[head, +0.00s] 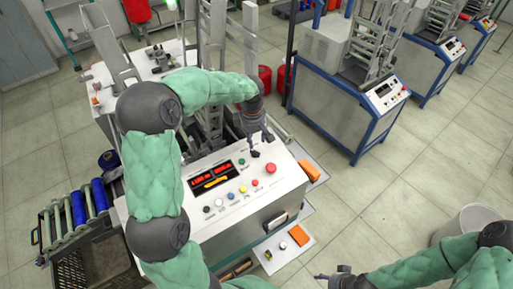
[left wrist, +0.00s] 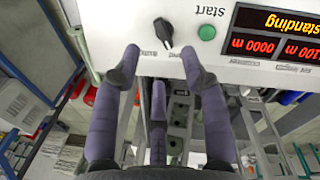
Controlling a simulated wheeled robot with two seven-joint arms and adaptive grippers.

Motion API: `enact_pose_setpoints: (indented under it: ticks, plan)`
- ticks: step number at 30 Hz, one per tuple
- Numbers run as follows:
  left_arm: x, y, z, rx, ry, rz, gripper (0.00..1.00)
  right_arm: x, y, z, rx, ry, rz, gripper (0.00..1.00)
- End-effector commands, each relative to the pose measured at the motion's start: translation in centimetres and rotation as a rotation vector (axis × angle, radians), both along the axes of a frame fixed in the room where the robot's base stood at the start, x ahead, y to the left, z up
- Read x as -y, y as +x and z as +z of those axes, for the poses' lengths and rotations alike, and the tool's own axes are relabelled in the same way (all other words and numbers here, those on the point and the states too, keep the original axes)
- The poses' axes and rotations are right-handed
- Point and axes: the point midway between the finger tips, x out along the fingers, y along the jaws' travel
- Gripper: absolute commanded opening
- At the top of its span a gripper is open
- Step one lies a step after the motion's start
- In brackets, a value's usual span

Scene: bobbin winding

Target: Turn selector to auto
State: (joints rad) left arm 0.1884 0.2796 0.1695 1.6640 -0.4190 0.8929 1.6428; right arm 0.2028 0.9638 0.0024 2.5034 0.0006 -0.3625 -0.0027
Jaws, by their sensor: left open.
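The selector (left wrist: 163,32) is a black knob on the white control panel (head: 240,208), beside the green start button (left wrist: 206,32). It also shows in the head view, dark and partly crowded by my gripper, at the panel's upper edge (head: 254,154). My left gripper (left wrist: 160,55) is open and empty, its purple-grey fingers pointing at the panel. In the left wrist view the knob appears between and just beyond two fingertips; contact is not visible. The left gripper (head: 261,138) hangs at the panel's far side in the head view. My right gripper (head: 332,277) is low at the bottom, away from the panel.
The panel carries a red display (head: 209,177), a red button (head: 271,168) and several coloured buttons. Metal uprights (head: 213,40) stand behind it. A white bin (head: 472,222) stands at right on open floor.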

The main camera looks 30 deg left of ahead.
Motion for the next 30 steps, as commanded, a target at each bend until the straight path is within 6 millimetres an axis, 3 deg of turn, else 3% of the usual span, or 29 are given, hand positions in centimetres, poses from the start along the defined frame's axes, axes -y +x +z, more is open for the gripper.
enact_pose_setpoints:
  ticks: [6,12,25,26,30]
  plan:
    - [0.0,0.4,-4.1,-0.003,0.000,-0.003,0.44,0.0,0.0,-0.1,0.000,0.000,0.000,0.59]
    - [-0.1,0.6,-6.4,-0.002,0.001,-0.002,0.44,0.0,0.0,-0.1,0.000,0.000,0.000,0.59]
    - [-0.1,0.8,-7.3,0.001,0.001,-0.003,0.44,0.0,0.0,-0.1,0.000,0.000,0.000,0.59]
    - [-0.1,0.8,-7.3,0.001,0.001,-0.003,0.38,0.0,0.0,-0.1,0.000,0.000,0.000,0.59]
    - [-0.1,0.8,-7.3,0.001,0.001,-0.003,0.00,0.0,0.0,-0.1,0.000,0.000,0.000,0.59]
